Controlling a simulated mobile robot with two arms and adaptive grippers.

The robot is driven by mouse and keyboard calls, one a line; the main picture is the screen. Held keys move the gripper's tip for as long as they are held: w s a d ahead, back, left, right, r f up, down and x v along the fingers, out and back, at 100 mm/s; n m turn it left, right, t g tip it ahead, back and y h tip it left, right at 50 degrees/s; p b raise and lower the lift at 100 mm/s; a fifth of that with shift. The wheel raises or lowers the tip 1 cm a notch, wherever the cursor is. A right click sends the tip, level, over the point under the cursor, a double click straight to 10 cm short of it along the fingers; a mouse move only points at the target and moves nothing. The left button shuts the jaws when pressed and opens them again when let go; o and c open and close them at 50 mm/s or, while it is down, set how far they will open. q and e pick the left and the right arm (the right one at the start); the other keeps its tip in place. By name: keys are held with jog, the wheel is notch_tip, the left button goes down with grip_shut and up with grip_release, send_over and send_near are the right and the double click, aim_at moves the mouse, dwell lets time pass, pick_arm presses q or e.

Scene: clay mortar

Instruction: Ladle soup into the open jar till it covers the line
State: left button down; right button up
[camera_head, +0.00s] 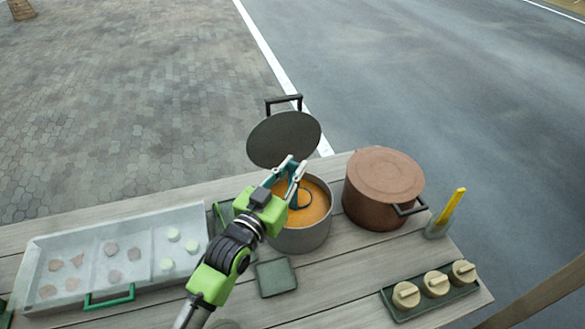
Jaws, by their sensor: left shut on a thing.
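My left gripper (296,172) reaches over the grey soup pot (302,241) and is shut on the teal handle of the ladle (292,190). The dark rim of the ladle's bowl shows in the orange soup (318,208), inside the pot. The pot is open; its dark round lid (284,139) stands tilted up behind it. I cannot make out the open jar or its line; my left arm hides part of the table in front of the pot. My right gripper is not in view.
A lidded brown pot (376,213) stands right of the soup pot. A grey holder (437,230) has a yellow stick in it. A dark tray (434,300) holds three tan lidded pieces. A divided tray (46,246) lies left. A small green mat (276,278) lies in front.

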pick_arm(q)
jog(key=shift+r+p, duration=4.2)
jog(key=shift+r, duration=0.4)
